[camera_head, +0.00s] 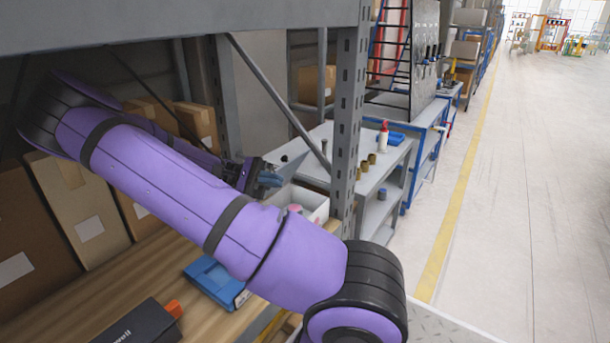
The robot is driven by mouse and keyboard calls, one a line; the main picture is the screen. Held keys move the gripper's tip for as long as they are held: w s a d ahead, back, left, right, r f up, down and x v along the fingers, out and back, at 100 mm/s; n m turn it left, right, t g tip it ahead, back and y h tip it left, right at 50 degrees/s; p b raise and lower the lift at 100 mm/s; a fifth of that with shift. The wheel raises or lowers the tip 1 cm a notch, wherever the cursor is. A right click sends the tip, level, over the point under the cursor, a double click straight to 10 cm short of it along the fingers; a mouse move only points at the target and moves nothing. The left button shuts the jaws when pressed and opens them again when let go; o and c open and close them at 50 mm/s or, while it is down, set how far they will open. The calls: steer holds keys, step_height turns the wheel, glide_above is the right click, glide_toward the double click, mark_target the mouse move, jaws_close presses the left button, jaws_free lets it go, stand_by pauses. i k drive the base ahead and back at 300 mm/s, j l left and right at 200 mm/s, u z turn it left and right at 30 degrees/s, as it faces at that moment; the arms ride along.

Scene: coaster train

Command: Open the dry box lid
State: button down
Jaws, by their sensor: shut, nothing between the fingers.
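My gripper (270,179) is shut and empty, its blue-grey fingertips just above and behind an open-topped white box (314,205). I cannot tell whether the fingertips touch anything. The white box holds something pinkish, and my purple arm hides its near left part. A flat blue case (207,277) lies on the wooden shelf, partly under my arm, and looks closed. Nothing shown is labelled as the dry box.
A grey rack post (347,125) stands right of the white box. Cardboard boxes (92,207) line the shelf's back left. A black box (142,325) lies in front. Beyond the post, a workbench holds a red-and-white bottle (384,138). The aisle (520,200) at right is clear.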

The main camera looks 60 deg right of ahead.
mark_target(287, 170)
steer(key=k+j, duration=0.5)
steer(key=j, duration=0.25)
steer(key=k+j, duration=0.25)
steer(key=j, duration=0.1)
